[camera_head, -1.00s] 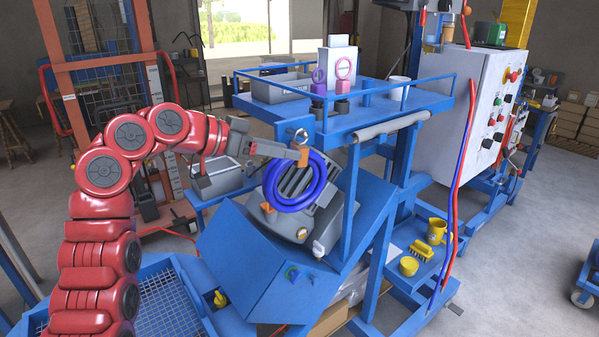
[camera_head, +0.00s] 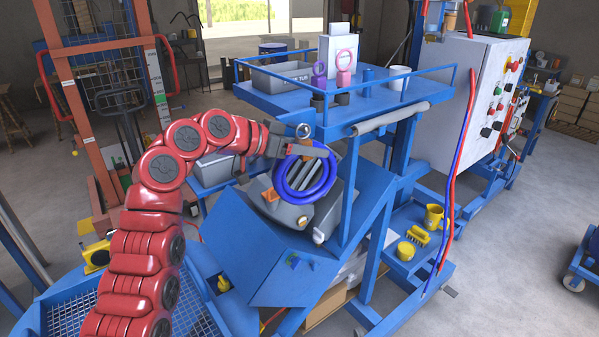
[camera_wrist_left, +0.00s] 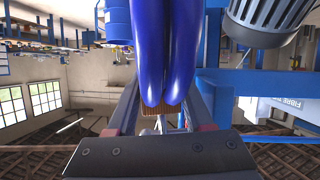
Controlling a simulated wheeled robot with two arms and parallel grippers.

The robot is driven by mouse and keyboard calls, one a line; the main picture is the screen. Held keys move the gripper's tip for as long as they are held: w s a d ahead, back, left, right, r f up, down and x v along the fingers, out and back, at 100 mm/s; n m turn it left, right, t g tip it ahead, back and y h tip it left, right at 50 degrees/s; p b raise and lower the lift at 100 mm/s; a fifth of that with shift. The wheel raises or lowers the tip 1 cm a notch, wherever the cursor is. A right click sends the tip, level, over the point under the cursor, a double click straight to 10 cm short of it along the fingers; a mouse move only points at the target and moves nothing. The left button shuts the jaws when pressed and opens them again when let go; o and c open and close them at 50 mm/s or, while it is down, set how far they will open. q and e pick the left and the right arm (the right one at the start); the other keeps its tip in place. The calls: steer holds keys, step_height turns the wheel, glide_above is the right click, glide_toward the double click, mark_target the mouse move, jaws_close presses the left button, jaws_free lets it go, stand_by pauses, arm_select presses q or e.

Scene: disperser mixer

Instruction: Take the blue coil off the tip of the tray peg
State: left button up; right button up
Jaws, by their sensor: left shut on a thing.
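The blue coil (camera_head: 280,185) hangs as an upright ring from my left gripper (camera_head: 312,148), below the left front corner of the blue raised tray (camera_head: 390,105). My left gripper is shut on the top of the coil. In the left wrist view, the coil (camera_wrist_left: 150,60) runs as thick blue strands between the fingers (camera_wrist_left: 162,112). A round silver end (camera_head: 303,131) shows just above the gripper by the tray corner; I cannot tell if it is the peg tip. Whether the coil still touches a peg is hidden. My right gripper is out of view.
A slatted grey motor housing (camera_head: 272,204) is close behind and below the coil. The blue sloping cover (camera_head: 265,250) lies under it. A control cabinet (camera_head: 460,110) stands to the right.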

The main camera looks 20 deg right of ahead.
arm_select(q)
steer(key=shift+s, duration=0.1)
jaws_close()
steer(key=shift+r, duration=0.1)
stand_by(0.9)
